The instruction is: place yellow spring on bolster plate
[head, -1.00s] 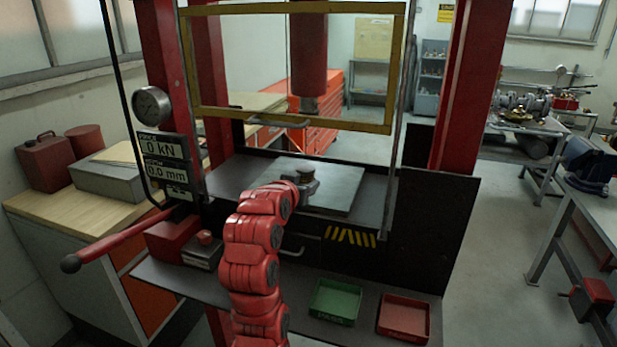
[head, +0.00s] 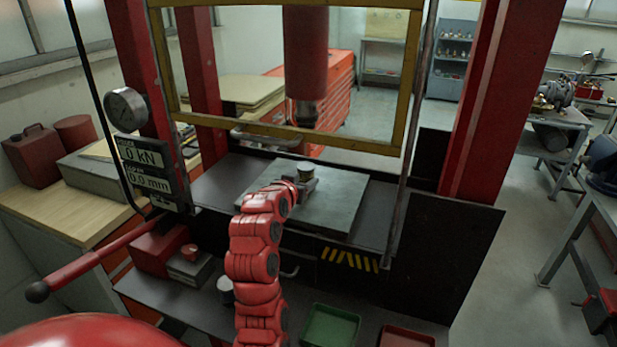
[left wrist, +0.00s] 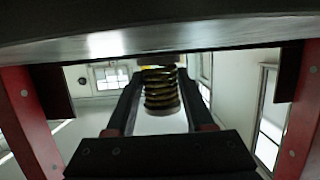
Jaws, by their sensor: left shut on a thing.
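The spring (head: 305,171) is held upright in my left gripper (head: 303,186), over the middle of the grey bolster plate (head: 345,195). In the left wrist view the spring (left wrist: 161,90) shows as dark yellow coils between the two fingers of my left gripper (left wrist: 160,100), which are shut on it. From these views I cannot tell whether the spring's lower end touches the plate. My right gripper is not in view.
The press ram (head: 307,60) hangs above and behind the plate. A raised yellow guard frame (head: 290,136) crosses the opening. A green tray (head: 330,326) and a red tray (head: 407,337) sit on the lower shelf. A red lever (head: 95,262) sticks out at left.

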